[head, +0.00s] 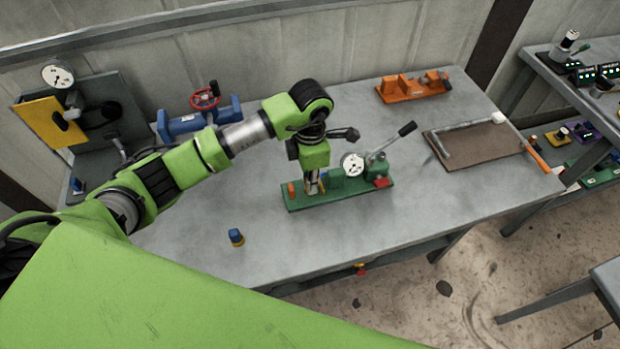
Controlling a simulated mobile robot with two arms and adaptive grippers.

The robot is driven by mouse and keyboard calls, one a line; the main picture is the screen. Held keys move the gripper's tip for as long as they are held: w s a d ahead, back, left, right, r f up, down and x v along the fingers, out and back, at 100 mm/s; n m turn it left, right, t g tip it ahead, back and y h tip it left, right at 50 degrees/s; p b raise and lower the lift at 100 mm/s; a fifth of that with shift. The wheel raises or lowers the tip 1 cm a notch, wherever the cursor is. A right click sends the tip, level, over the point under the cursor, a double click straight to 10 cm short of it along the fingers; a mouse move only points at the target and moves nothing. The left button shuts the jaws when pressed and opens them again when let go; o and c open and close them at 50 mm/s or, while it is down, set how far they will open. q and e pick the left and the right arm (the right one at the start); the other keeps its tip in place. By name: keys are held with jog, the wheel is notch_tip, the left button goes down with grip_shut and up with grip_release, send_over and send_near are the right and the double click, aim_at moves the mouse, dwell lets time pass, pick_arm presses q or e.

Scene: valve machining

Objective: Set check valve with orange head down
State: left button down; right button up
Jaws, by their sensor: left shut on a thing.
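My left gripper (312,182) points down over the left part of a green fixture (333,193) on the grey workbench. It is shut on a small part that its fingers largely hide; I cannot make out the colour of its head. A small orange upright piece (291,189) shows at the left end of the fixture, just left of the fingers. A small valve with a blue head (236,235) and a yellowish base stands upright on the bench, toward the front left. My right gripper is not in view.
The green fixture carries a white dial gauge (353,164) and a black-handled lever (405,130). A blue vise-like device with a red handwheel (205,97), an orange fixture (410,90) and a brown board (478,143) stand around it. The front middle of the workbench (330,240) is clear.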

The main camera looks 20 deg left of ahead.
pick_arm(q)
jog(key=c, duration=1.9)
grip_release()
jog(key=shift+f, duration=0.1)
jog(key=shift+r+b, duration=1.55)
jog(key=shift+r, duration=4.65)
